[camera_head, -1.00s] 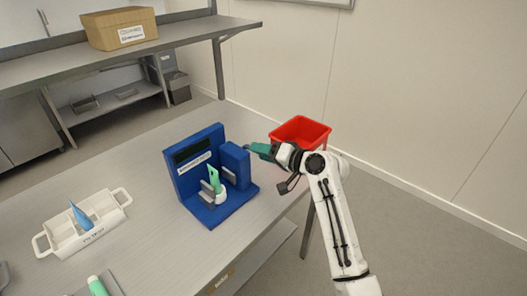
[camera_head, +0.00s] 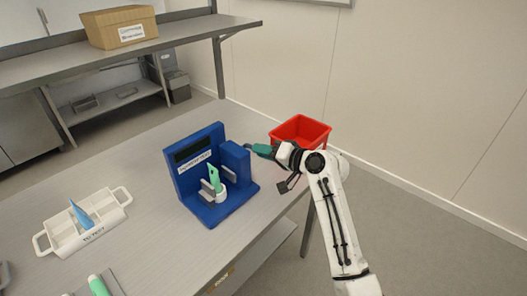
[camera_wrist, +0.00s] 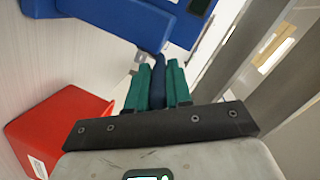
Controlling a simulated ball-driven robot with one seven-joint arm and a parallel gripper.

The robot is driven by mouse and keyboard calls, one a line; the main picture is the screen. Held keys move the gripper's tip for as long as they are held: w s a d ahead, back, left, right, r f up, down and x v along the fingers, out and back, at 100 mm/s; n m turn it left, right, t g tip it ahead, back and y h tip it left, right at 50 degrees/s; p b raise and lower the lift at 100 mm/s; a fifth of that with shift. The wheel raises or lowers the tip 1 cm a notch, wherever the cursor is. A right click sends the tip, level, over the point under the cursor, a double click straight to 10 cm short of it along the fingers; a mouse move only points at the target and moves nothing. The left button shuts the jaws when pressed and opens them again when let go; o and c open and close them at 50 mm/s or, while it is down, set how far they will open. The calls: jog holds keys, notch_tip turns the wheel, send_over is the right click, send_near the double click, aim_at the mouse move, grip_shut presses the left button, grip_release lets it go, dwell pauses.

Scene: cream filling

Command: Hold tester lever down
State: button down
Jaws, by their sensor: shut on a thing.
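The blue tester (camera_head: 197,160) stands on the steel table, with a dark display and a white label on its back panel. A green-tipped tube (camera_head: 214,178) stands in a white holder on its base, between grey plates. My gripper (camera_head: 258,149) is at the right side of the tester. In the wrist view, the green fingers of my gripper (camera_wrist: 158,72) are shut on the dark blue lever (camera_wrist: 158,88), one on each side. The blue tester body (camera_wrist: 110,18) is just beyond the fingertips. The lever is hardly visible in the head view.
A red bin (camera_head: 300,131) is behind my gripper and also shows in the wrist view (camera_wrist: 55,130). A white divided tray (camera_head: 112,213) holds a blue tube (camera_head: 80,215) at left. Another green tube (camera_head: 97,286) lies at the front edge. A cardboard box (camera_head: 120,30) sits on the shelf.

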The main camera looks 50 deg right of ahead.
jog(key=shift+f, duration=0.15)
jog(key=b, duration=0.2)
jog(key=f+t+b, duration=0.1)
jog(key=b, duration=0.1)
jog(key=shift+s+f+b, duration=0.25)
jog(key=shift+b, duration=0.05)
jog(key=f+t+b, duration=0.2)
jog(key=t+b, duration=0.1)
jog(key=b, duration=0.8)
jog(key=f+t+y+b, duration=0.1)
jog(key=f+t+b, duration=0.2)
jog(key=b, duration=0.9)
jog(key=shift+s+d+n, duration=0.1)
jog(key=shift+s+n, duration=0.1)
jog(key=shift+n, duration=0.2)
jog(key=shift+t+b, duration=0.3)
jog(key=shift+b, duration=0.3)
